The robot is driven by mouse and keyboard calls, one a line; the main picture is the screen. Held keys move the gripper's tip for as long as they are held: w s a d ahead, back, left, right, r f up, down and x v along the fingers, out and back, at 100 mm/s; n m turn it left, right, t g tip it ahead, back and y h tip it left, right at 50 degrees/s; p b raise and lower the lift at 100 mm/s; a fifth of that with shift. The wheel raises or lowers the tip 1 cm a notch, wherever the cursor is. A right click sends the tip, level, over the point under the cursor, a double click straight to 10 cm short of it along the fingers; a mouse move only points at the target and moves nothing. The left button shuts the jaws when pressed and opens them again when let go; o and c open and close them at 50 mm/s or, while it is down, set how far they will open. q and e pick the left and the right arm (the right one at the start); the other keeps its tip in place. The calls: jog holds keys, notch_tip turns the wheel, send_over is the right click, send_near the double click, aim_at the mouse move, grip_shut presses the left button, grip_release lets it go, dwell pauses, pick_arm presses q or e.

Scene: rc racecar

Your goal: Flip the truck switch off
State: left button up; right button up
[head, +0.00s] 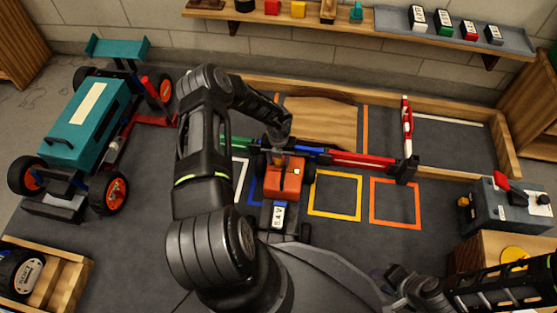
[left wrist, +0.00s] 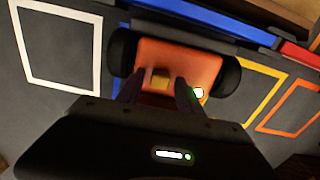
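The small orange-red truck (head: 290,182) stands on the dark mat at the middle of the head view, with black wheels and a white label on its near part. It also fills the upper middle of the left wrist view (left wrist: 195,58). My right gripper (head: 396,278) is low at the right, away from the truck.
A teal buggy (head: 88,120) stands at the left. A barrier with a red arm (head: 362,161) lies behind the truck. Yellow (head: 335,214) and orange (head: 395,224) outlined squares to the right are empty. A grey box with a red lever (head: 505,203) stands at far right.

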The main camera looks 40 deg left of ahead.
pick_arm(q)
grip_shut()
dwell(1.2)
